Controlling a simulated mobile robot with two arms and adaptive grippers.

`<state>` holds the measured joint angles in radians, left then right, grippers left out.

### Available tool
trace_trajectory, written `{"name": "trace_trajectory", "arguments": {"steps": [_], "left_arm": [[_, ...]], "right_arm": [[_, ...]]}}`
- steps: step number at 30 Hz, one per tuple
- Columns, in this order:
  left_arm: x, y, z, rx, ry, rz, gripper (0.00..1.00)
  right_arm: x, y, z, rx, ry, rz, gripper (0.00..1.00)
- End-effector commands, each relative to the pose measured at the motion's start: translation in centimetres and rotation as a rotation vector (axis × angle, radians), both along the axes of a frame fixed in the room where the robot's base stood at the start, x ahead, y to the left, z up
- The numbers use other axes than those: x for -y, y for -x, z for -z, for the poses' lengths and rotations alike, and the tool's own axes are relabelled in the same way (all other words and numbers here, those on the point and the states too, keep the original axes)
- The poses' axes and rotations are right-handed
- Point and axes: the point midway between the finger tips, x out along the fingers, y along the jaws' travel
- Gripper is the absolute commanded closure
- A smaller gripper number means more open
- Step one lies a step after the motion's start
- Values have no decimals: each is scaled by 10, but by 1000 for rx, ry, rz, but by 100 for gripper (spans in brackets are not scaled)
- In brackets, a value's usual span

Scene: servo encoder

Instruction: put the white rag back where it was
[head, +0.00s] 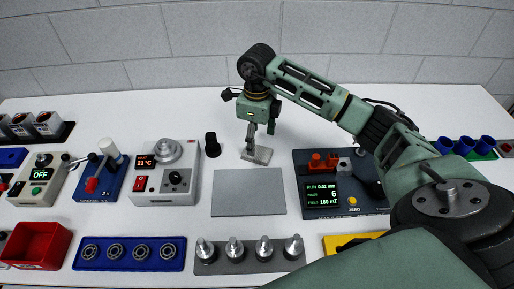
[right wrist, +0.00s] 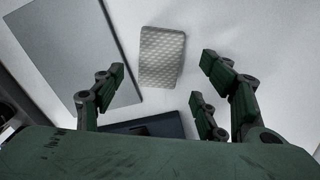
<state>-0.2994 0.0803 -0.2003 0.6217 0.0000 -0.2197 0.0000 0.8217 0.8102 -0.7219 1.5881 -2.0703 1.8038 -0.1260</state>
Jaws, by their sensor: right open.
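The white rag (head: 258,156) is a small, pale, textured piece on the white table, just behind the grey square mat (head: 249,192). In the right wrist view the rag (right wrist: 162,57) shows a dimpled surface and lies beside the mat (right wrist: 75,50), with a narrow strip of table between them. My right gripper (head: 258,138) points down over the rag and hides part of its back end. In the right wrist view its fingers (right wrist: 160,85) are spread and empty, with the rag in the gap ahead of them. My left gripper is not in view.
A dark counter box (head: 340,190) stands right of the mat. A black knob-like piece (head: 212,145) and a white hotplate-like device (head: 166,172) stand to the left. Trays of bearings (head: 130,254) and metal parts (head: 249,255) line the front. The table behind the rag is mostly clear.

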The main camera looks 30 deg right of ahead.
Motion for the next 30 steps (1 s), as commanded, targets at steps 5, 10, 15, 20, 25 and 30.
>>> {"name": "trace_trajectory", "arguments": {"steps": [5,10,15,20,25,30], "left_arm": [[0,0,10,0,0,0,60],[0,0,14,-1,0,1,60],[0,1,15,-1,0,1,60],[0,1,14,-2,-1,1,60],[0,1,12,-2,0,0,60],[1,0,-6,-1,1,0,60]], "right_arm": [[0,-1,-37,5,0,-1,34],[0,0,-61,1,0,0,34],[0,1,-69,-1,0,-1,34],[0,1,-70,-1,0,-1,34],[0,1,-72,-1,0,0,34],[0,0,-90,-1,0,0,34]]}}
